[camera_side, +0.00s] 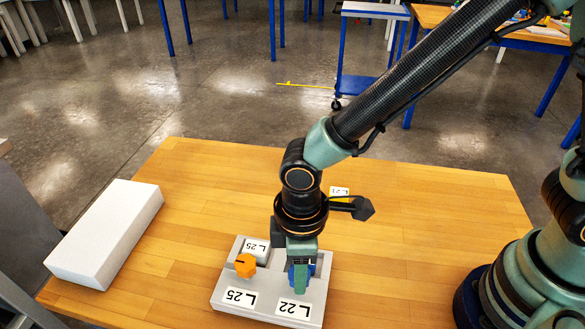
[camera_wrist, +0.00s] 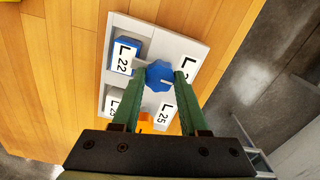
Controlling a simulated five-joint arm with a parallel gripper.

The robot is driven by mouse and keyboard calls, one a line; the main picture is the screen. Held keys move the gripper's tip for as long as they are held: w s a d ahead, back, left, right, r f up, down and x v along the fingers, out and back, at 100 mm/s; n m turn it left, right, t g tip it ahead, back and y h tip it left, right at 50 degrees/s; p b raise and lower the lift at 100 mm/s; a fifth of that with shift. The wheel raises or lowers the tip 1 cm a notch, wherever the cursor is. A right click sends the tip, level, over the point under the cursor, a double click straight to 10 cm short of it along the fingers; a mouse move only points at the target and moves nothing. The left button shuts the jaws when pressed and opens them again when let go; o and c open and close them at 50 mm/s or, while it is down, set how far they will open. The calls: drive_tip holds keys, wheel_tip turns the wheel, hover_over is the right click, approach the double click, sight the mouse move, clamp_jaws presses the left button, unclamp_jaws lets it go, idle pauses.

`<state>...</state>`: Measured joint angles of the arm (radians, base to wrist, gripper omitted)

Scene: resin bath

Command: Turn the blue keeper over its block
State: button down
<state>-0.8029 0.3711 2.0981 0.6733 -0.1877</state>
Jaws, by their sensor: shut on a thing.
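The blue keeper (camera_wrist: 160,75) is a faceted blue knob with a pale mark on top. It stands on the pale grey board beside its block (camera_wrist: 122,55), a blue piece with a white L 22 label. My gripper (camera_wrist: 159,74) points down at the board, and its green fingers are shut on the keeper from both sides. In the side view my gripper (camera_side: 299,287) hides most of the keeper, and only bits of blue show. How far the keeper reaches over the block is not clear, as a finger covers the gap.
On the same board (camera_side: 229,291) an orange keeper (camera_side: 245,265) stands beside a grey block labelled L 25 (camera_side: 257,247). A white slab (camera_side: 105,232) lies on the left of the wooden table (camera_side: 430,235). A small label reading L 21 (camera_side: 339,191) shows behind my wrist. The table's right side is clear.

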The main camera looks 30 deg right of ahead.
idle(0.4)
drive_tip(key=shift+c, duration=2.2)
unclamp_jaws()
wheel_tip(320, 180, up, 12)
drive_tip(key=shift+r, duration=0.1)
